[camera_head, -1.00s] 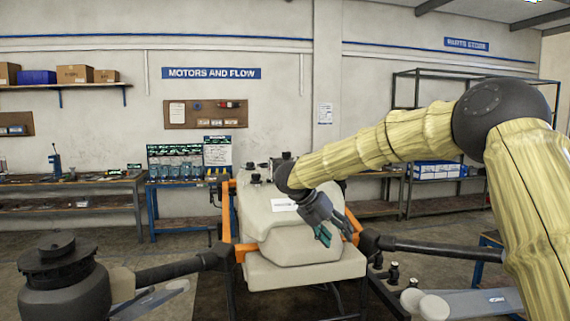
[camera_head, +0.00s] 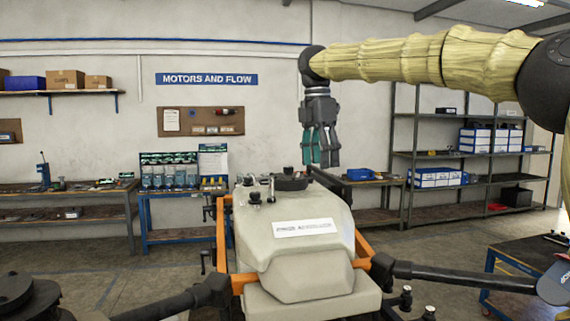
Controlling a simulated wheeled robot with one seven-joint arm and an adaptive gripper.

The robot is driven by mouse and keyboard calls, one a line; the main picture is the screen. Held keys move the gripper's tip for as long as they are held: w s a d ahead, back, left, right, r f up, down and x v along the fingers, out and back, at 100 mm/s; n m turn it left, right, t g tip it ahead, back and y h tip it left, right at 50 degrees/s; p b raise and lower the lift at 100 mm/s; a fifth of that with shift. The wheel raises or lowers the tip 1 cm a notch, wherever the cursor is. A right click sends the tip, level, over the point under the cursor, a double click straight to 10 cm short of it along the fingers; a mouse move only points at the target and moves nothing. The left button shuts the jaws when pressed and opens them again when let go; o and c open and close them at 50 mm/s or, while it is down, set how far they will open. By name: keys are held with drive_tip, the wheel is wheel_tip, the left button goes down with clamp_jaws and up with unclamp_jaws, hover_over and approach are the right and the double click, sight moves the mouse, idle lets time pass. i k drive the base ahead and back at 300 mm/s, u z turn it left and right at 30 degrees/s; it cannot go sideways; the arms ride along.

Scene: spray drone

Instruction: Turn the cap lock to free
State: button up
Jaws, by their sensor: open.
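The drone's pale tank (camera_head: 290,240) stands in the middle, with a white label on its sloping face. A wide dark round cap (camera_head: 291,183) sits on the tank top, with a small dark knob (camera_head: 288,170) at it. I cannot make out which part is the cap lock or how it is set. My gripper (camera_head: 322,163) points straight down, open and empty, with teal showing on a finger. In the picture it is just above and right of the cap, apparently not touching; the depth between them is unclear.
Small dark fittings (camera_head: 255,196) stand on the tank top left of the cap. Orange frame bars (camera_head: 222,235) flank the tank, and dark drone arms (camera_head: 465,275) reach out to both sides. Benches (camera_head: 60,190) and shelving (camera_head: 470,150) stand behind. The air above the tank is otherwise clear.

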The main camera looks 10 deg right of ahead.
sight(287, 170)
drive_tip(key=i, duration=1.2)
